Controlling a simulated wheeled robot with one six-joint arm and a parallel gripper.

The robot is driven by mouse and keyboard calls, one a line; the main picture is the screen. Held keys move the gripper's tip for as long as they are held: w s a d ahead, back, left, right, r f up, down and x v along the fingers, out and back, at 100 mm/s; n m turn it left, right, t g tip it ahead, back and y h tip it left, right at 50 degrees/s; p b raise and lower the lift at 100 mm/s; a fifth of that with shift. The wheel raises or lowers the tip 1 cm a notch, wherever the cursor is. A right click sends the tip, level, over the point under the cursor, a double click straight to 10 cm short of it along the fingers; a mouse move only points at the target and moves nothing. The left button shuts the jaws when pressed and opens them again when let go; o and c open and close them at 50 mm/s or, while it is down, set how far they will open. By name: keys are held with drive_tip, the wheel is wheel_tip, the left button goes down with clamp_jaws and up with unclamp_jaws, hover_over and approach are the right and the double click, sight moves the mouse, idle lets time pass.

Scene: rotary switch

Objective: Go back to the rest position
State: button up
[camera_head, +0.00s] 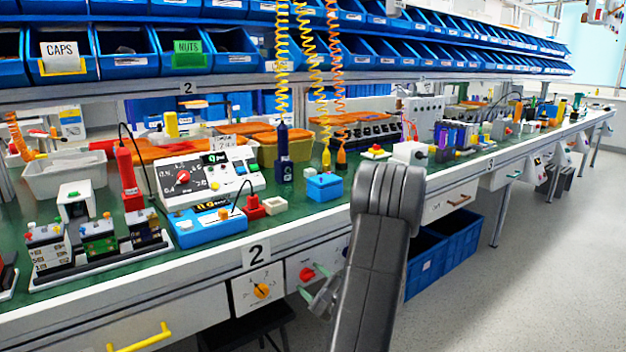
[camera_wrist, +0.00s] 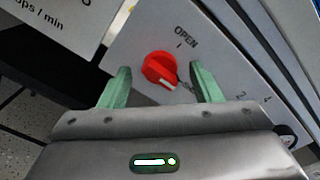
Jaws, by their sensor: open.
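A red rotary knob (camera_wrist: 162,70) with a white pointer mark sits on a white panel (camera_wrist: 135,50) marked OPEN, with 2 and 4 lower right. In the head view, the same red knob (camera_head: 306,273) is on the front of the bench below its edge. My gripper (camera_wrist: 160,78) is open. Its two green fingers appear on either side of the knob, with a visible gap on each side and nothing held. I cannot tell how far the tips are from the panel. In the head view my gripper (camera_head: 322,298) is partly hidden behind my dark arm.
A panel with a yellow knob (camera_head: 261,291) is left of the red one. The green bench top (camera_head: 330,216) overhangs both and carries meters and tools. Blue crates (camera_head: 455,243) stand under the bench on the right. The floor (camera_head: 540,270) at right is clear.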

drive_tip(key=n, duration=0.4)
drive_tip(key=shift+n, duration=2.2)
drive_tip(key=shift+s, duration=0.1)
